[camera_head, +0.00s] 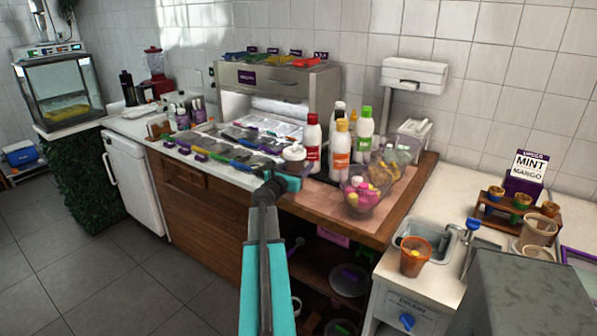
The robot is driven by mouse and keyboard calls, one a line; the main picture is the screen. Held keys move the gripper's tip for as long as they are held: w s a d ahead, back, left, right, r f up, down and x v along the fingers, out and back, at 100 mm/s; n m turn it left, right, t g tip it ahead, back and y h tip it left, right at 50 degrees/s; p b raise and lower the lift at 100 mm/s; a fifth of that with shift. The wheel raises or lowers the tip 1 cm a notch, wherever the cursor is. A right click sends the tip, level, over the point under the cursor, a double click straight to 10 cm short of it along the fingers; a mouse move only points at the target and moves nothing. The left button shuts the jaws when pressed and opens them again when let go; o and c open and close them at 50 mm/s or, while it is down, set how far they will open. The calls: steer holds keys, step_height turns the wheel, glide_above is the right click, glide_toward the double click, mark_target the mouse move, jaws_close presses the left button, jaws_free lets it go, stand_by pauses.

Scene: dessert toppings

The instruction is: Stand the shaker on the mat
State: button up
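A white-topped container (293,152), which looks like the shaker, shows at the right end of the topping counter, just beyond my gripper. It looks roughly upright, and its lower part is hidden behind my gripper. My teal and black gripper (284,178) is over the counter's front edge, its fingers pointing away from the camera. The fingertips are too small and covered to tell whether they are closed on the container. A pinkish flat area (325,201), possibly the mat, lies on the wooden counter right of my gripper. Its visible left part is bare.
Several sauce bottles (338,140) stand behind the pinkish area. A clear bowl (366,189) of pink and yellow items stands at its right. Topping trays (235,138) lie to the left. An orange cup (413,256) stands by the sink at right.

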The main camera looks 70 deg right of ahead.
steer(key=shift+f, duration=0.8)
steer(key=shift+f, duration=0.2)
steer(key=o, duration=1.3)
steer(key=shift+r, duration=0.2)
steer(key=w+a+b, duration=0.1)
steer(key=a, duration=1.1)
steer(key=shift+w+b, duration=0.2)
steer(key=shift+b, duration=0.15)
